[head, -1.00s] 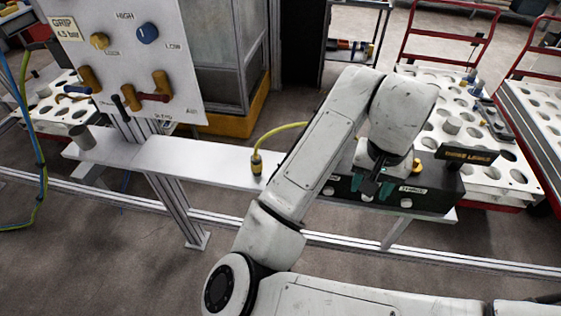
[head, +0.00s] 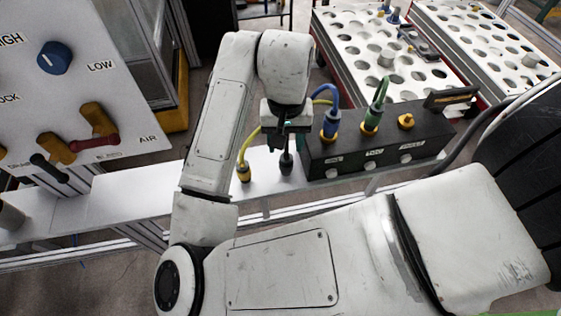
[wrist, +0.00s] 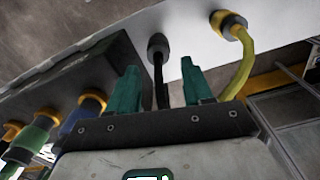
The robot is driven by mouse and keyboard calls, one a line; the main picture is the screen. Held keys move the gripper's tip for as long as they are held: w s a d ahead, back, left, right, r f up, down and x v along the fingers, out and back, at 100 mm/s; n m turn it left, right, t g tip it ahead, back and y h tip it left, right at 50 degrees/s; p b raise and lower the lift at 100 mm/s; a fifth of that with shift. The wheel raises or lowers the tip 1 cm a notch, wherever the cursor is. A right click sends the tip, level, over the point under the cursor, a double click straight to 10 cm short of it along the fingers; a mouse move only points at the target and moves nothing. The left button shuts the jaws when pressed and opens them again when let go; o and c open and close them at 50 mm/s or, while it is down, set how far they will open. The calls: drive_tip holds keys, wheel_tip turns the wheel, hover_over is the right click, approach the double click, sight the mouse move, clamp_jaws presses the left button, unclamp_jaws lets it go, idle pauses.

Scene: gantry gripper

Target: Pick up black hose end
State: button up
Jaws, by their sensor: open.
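The black hose end (head: 286,164) stands upright on the white shelf, left of the black connector box (head: 380,145). In the head view my gripper (head: 286,146) is just above it and hides its upper part. In the wrist view the green fingers of my gripper (wrist: 158,72) are spread apart. The black hose end (wrist: 158,45) and its dark hose show between the fingers there, beyond the tips. I cannot tell whether the fingers touch the hose.
A yellow hose end (head: 243,172) stands close on the left. The box carries a blue plug (head: 330,125), a green plug (head: 371,119) and a yellow fitting (head: 406,121). A control panel (head: 75,85) is at left.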

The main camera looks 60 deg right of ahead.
sight(287, 159)
wheel_tip(287, 159, down, 2)
drive_tip(key=shift+w, duration=0.1)
drive_tip(key=shift+s+d+f+p, duration=0.1)
drive_tip(key=shift+s+f+p, duration=0.1)
drive_tip(key=shift+f, duration=1.2)
drive_tip(key=shift+s+f+p, duration=0.1)
drive_tip(key=shift+f+p, duration=0.1)
drive_tip(key=shift+f, duration=1.15)
drive_tip(key=c, duration=0.8)
drive_tip(key=shift+o, duration=0.2)
